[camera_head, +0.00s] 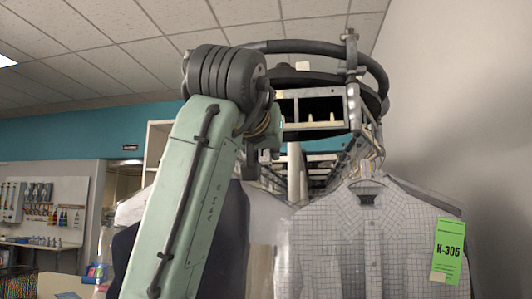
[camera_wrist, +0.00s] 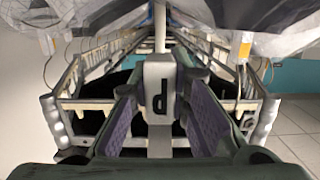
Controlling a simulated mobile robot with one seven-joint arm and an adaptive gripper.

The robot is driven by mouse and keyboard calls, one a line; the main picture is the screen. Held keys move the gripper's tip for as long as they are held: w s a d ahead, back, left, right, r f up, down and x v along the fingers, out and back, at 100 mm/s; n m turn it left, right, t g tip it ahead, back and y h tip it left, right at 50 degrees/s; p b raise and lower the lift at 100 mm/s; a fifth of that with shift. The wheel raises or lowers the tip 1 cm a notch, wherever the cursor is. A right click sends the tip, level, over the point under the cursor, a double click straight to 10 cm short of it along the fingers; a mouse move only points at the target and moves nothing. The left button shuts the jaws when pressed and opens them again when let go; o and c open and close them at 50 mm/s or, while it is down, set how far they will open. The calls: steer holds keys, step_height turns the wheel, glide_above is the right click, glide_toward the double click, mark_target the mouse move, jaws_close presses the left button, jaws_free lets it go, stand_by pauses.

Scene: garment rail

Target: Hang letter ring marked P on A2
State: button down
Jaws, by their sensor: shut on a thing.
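The letter ring marked P (camera_wrist: 159,88) is a pale grey piece with a dark P that reads upside down in the wrist view. My gripper (camera_wrist: 160,80) has purple-padded fingers on either side of the ring and is shut on it. A pale post or rod runs up behind the ring; I cannot tell whether it belongs to the ring. In the head view my own arm hides the gripper and the ring. The metal garment rail (camera_head: 315,110) stands at the upper middle. No label A2 is legible in either view.
Grey checked shirts (camera_head: 345,240) hang at the right, one with a green K-305 tag (camera_head: 448,250). Dark garments (camera_head: 234,245) hang behind my arm. In the wrist view rail framework (camera_wrist: 85,100) runs along both sides, close to my gripper. A tool board (camera_head: 45,203) is far left.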

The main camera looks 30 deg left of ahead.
stand_by(0.4)
steer(key=shift+w+a+r, duration=0.15)
steer(key=shift+w+r, duration=0.05)
steer(key=shift+w, duration=0.45)
steer(key=shift+w+a+r, duration=0.15)
steer(key=shift+w, duration=0.45)
steer(key=shift+w+a+r, duration=0.15)
steer(key=shift+w+r, duration=0.05)
steer(key=shift+w, duration=0.45)
steer(key=shift+w, duration=0.15)
steer(key=shift+r+x, duration=0.15)
steer(key=shift+x, duration=1)
steer(key=shift+r+x, duration=0.15)
steer(key=shift+x, duration=1)
steer(key=shift+f, duration=0.15)
steer(key=shift+f+b, duration=0.35)
steer(key=shift+b, duration=0.05)
steer(key=shift+f+b, duration=0.5)
steer(key=shift+f, duration=0.15)
